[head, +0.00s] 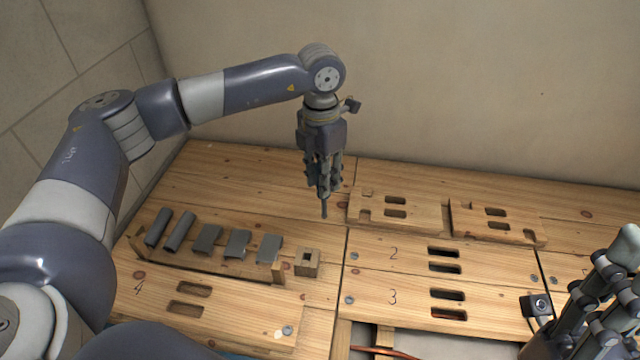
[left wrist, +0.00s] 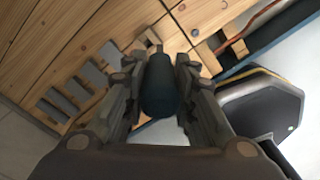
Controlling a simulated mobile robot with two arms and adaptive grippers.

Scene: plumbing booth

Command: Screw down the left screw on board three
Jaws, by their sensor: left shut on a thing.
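Board three (head: 410,310) carries a written 3 and two dark slots. Its left screw (head: 349,300) is a small grey head at the board's left end. My left gripper (head: 323,180) is shut on a dark screwdriver (head: 324,209), whose shaft points down. The tip is above the boards, behind and left of board three's left screw and apart from it. In the left wrist view the screwdriver's thick dark handle (left wrist: 161,88) sits between the fingers and hides part of the bench. My right gripper (head: 605,295) is at the right edge, partly cut off; its jaw opening is unclear.
A rack (head: 205,267) of several grey pieces stands at left, beside a wooden block with a square hole (head: 307,264). Board four (head: 225,312) lies in front. Board two (head: 400,256) lies behind board three. Raised slotted pieces (head: 425,212) lie farther back, near the wall.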

